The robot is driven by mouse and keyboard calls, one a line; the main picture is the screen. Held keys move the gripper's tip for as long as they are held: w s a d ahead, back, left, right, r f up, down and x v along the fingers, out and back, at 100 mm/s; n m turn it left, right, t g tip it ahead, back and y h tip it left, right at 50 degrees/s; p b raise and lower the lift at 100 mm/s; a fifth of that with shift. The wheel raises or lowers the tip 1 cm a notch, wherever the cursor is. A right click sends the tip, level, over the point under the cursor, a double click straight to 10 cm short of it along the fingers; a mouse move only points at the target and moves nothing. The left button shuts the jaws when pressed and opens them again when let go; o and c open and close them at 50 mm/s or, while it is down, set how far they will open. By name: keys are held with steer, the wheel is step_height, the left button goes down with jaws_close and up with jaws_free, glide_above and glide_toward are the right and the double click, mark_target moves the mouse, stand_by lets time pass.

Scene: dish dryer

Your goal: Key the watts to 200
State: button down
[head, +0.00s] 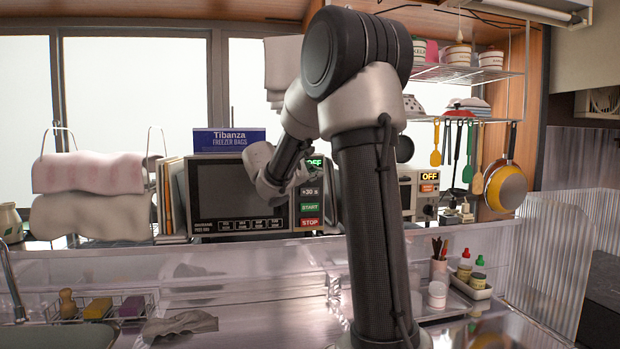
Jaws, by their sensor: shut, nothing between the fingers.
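A microwave (222,188) stands on the ledge behind the counter, its dark door shut. Its green display reads OFF (315,161) and is partly covered by my arm. Below it on the panel are a +30 s key (310,191), a green START key (310,207) and a red STOP key (310,222). A row of small keys (252,225) runs under the door, with labels too small to read. A second appliance (407,190) to the right has a yellow OFF display (429,176). No watts label is readable. My wrist hangs before the microwave's right side; my fingers cannot be made out.
A freezer bag box (229,141) lies on the microwave. Towels (90,175) hang at left. A wire basket with sponges (99,308) and a grey cloth (180,326) are on the counter. Small bottles (465,262) stand at right. Utensils and a yellow pan (506,187) hang at right.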

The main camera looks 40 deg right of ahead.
steer(key=shift+s+a, duration=0.3)
steer(key=shift+s, duration=0.3)
steer(key=shift+s, duration=0.1)
steer(key=shift+s+a, duration=0.35)
steer(key=shift+s, duration=0.35)
steer(key=shift+s+a, duration=0.35)
steer(key=shift+s, duration=0.4)
steer(key=shift+s+a, duration=0.35)
steer(key=shift+s, duration=0.35)
